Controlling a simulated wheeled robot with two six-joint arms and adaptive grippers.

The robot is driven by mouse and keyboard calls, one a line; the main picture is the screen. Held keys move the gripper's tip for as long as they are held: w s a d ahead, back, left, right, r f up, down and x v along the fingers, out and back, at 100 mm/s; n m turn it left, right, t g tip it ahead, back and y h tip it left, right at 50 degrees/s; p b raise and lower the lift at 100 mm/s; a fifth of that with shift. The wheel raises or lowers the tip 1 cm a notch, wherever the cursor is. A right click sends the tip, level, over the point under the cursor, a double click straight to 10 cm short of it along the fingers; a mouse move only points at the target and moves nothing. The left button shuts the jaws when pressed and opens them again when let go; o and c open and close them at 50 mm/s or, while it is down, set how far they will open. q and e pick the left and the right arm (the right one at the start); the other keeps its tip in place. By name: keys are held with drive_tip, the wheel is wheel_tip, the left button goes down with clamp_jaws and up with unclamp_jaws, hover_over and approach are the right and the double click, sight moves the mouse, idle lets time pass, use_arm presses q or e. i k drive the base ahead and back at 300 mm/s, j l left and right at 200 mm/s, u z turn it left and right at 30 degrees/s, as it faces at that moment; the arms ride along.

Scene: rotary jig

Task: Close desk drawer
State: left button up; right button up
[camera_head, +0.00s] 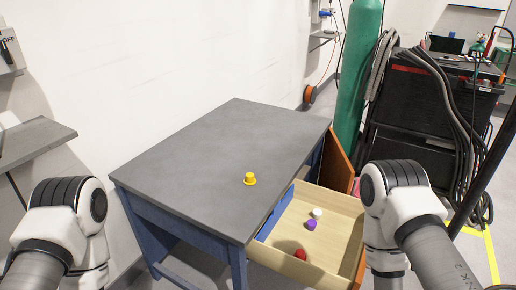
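The desk (215,160) has a grey top and blue legs and stands against the white wall. Its drawer (325,243) is pulled out at the right side and shows a pale wooden inside with a blue strip. Inside the drawer are a white piece (318,213), a purple piece (311,225) and a red piece (300,254). My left arm comes in at the lower left, apart from the desk. My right arm comes in at the lower right, beside the drawer's outer end. Both grippers are out of view, below the arm links or the picture's edge.
A yellow hat-shaped piece (249,180) stands on the desk top near the drawer. A brown panel (336,168) stands at the desk's right side. Behind it are a green cylinder (357,80) and a black cart (408,115) with hoses. A grey shelf (32,140) is at the left wall.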

sight(334, 252)
drive_tip(key=k+l+z, duration=0.15)
drive_tip(key=l+z, duration=0.15)
drive_tip(key=l, duration=0.15)
drive_tip(key=k+l+z, duration=0.1)
drive_tip(key=l+z, duration=0.25)
drive_tip(key=l, duration=0.15)
drive_tip(key=i+l+u, duration=0.1)
drive_tip(key=u, duration=0.25)
drive_tip(key=i+l+u, duration=0.3)
drive_tip(key=k+j, duration=0.05)
drive_tip(key=j, duration=0.05)
